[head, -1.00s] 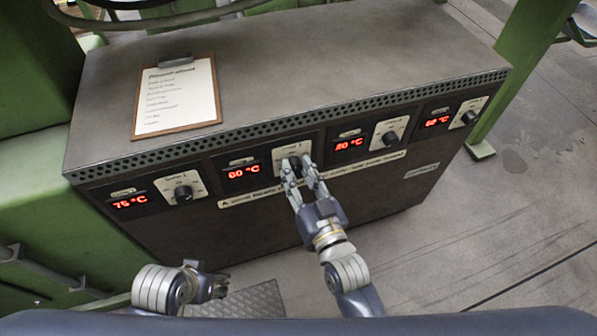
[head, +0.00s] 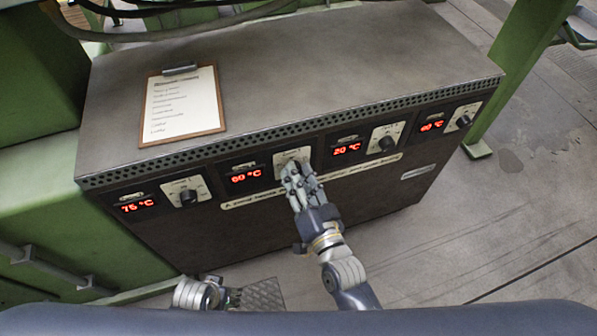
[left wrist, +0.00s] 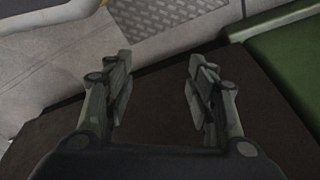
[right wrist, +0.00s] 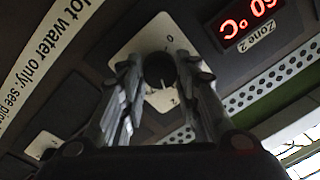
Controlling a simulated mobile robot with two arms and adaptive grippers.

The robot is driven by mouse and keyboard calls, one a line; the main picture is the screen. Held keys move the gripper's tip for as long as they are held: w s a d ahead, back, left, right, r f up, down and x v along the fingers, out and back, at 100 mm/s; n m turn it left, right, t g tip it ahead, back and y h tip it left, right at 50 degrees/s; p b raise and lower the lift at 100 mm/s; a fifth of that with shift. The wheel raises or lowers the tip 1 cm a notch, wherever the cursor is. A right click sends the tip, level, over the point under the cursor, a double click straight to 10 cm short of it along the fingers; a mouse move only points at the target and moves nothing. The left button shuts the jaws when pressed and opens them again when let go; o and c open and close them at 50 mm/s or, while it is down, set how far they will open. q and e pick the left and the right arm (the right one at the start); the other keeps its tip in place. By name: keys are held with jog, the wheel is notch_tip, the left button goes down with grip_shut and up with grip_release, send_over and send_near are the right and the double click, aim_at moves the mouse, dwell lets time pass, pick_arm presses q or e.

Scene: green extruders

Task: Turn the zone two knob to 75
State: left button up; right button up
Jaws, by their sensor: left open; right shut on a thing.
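The zone two knob (right wrist: 158,68) is a dark round knob on a white dial plate (head: 290,156) on the cabinet front. Its display (right wrist: 246,20) is labelled Zone 2 and reads 60 °C in red; it also shows in the head view (head: 246,175). My right gripper (head: 294,172) is shut on the knob, with one finger on each side in the right wrist view (right wrist: 159,74). Its fingers hide most of the knob in the head view. My left gripper (left wrist: 158,75) is open and empty, low in front of the cabinet, and shows in the head view (head: 236,298).
Another knob (head: 188,197) with a 75 °C display is to the left. Knobs (head: 387,143) and (head: 463,121) are to the right. A clipboard (head: 182,106) lies on the cabinet top (head: 330,70). A green post (head: 515,70) stands at right.

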pick_arm(q)
jog(key=f, duration=0.1)
jog(key=s+f+p, duration=0.1)
jog(key=f, duration=0.1)
jog(key=s+f, duration=0.1)
jog(key=f, duration=0.1)
jog(key=shift+s+a+f, duration=0.15)
jog(key=shift+s, duration=0.1)
pick_arm(e)
jog(key=m, duration=0.6)
jog(key=shift+f+m, duration=0.1)
jog(key=shift+m, duration=0.3)
jog(key=o, duration=1.1)
jog(key=shift+c, duration=0.2)
pick_arm(q)
jog(key=shift+f, duration=0.1)
